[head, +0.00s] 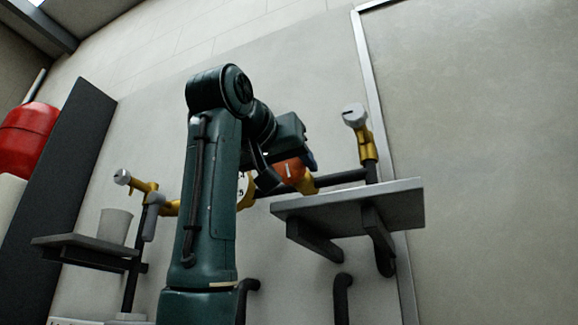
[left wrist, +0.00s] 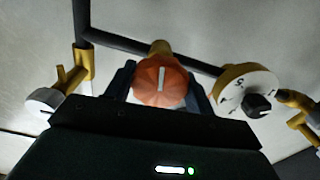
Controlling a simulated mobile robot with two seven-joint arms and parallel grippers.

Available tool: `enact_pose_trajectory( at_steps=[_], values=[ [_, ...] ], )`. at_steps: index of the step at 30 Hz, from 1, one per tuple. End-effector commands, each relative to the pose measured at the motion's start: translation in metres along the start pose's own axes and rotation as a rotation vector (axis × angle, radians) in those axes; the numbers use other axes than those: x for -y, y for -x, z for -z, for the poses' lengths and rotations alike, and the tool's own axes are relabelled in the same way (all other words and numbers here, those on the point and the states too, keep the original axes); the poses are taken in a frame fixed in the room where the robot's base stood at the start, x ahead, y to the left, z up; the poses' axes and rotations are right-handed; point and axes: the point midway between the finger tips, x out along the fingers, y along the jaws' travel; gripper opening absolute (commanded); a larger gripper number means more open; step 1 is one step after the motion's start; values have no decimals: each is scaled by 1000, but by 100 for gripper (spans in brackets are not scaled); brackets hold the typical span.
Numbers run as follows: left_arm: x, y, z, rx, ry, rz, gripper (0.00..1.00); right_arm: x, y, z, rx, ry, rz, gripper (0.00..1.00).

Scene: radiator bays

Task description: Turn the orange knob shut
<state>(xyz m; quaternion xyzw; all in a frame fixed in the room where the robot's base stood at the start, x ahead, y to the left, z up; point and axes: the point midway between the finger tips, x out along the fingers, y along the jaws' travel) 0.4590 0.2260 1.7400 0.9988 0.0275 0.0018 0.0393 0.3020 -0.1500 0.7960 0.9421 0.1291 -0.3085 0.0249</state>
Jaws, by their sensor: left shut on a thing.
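The orange knob (left wrist: 158,82) is faceted, with a white line on its face that stands nearly upright in the left wrist view. It sits on a brass fitting on the dark pipe. In the head view the knob (head: 287,171) is partly covered by my gripper. My left gripper (head: 290,166) is shut on the knob, with a dark finger on either side of it in the left wrist view (left wrist: 160,88). My right gripper is in neither view.
A white numbered dial (left wrist: 246,91) sits right of the knob in the wrist view. White-capped brass valves (head: 354,116) (head: 122,177) flank the pipe. A grey shelf (head: 400,190) juts out below right. A cup (head: 115,227) stands on the left shelf (head: 75,243).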

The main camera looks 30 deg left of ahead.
Motion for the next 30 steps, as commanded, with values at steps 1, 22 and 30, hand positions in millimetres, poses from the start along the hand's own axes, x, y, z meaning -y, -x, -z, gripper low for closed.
enact_pose_trajectory(
  at_steps=[1,22,30],
  values=[
    [0,-1,-2,6,-44,1,31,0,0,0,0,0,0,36],
    [0,-1,-2,9,-709,0,31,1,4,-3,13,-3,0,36],
    [0,-1,-1,11,-965,-1,31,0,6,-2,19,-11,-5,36]
  ],
)
